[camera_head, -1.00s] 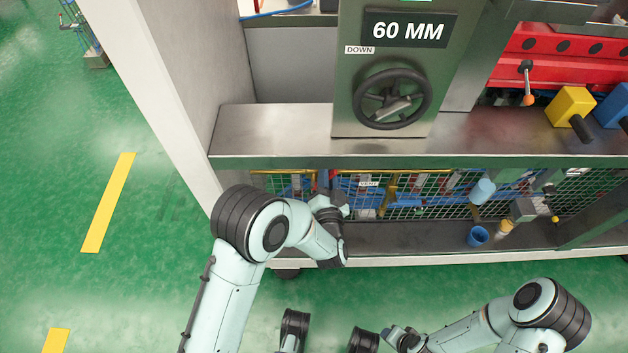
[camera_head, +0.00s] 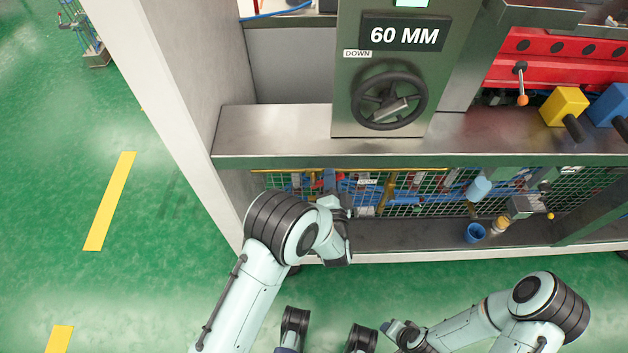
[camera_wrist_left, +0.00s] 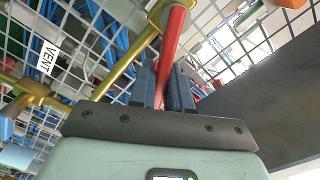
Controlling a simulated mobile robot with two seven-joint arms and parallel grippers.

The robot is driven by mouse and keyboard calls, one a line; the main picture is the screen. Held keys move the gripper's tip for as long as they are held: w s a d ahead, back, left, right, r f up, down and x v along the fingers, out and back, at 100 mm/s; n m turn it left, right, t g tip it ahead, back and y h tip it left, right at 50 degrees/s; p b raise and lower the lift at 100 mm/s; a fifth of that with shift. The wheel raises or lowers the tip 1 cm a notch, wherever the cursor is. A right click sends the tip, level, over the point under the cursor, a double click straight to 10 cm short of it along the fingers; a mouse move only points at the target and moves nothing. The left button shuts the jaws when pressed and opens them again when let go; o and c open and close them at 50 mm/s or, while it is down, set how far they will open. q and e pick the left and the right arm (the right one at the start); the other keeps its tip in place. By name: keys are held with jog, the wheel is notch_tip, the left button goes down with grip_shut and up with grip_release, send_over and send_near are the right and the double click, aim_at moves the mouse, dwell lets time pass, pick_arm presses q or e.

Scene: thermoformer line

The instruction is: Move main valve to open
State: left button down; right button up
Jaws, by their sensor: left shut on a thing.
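In the head view my left gripper (camera_head: 332,192) reaches to the mesh under the steel ledge, and my own arm hides most of the lever. My right gripper (camera_head: 395,332) is low in the head view, away from the machine; its jaws are too small to read.
Above the ledge (camera_head: 275,135) stand a handwheel (camera_head: 390,98) and a 60 MM display (camera_head: 405,31). A blue cup (camera_head: 475,233) stands on the lower shelf. Green floor is open at left.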

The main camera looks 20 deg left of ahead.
pick_arm(q)
jog(key=shift+d+f+m+p, duration=0.3)
jog(key=shift+f+m, duration=0.25)
jog(key=shift+m, duration=0.65)
jog(key=shift+w+f+m, duration=0.1)
jog(key=shift+f+m, duration=0.1)
jog(key=shift+m, duration=0.1)
pick_arm(e)
jog(key=shift+r, duration=0.5)
pick_arm(q)
jog(key=f+m, duration=0.1)
jog(key=m, duration=0.2)
jog(key=shift+d+f+p, duration=0.1)
jog(key=shift+f+p, duration=0.1)
jog(key=shift+p, duration=0.1)
jog(key=c, duration=1)
grip_release()
pick_arm(e)
jog(key=shift+r, duration=0.3)
pick_arm(q)
jog(key=p+v, duration=0.1)
jog(key=v, duration=1.2)
jog(key=shift+s, duration=0.2)
pick_arm(e)
jog(key=s+a+r+n+g+y, duration=0.1)
jog(key=s+a+r+g, duration=0.1)
jog(key=s+a, duration=0.3)
jog(key=shift+s+a+r, duration=0.15)
jog(key=shift+s+r, duration=0.3)
jog(key=shift+s, duration=0.1)
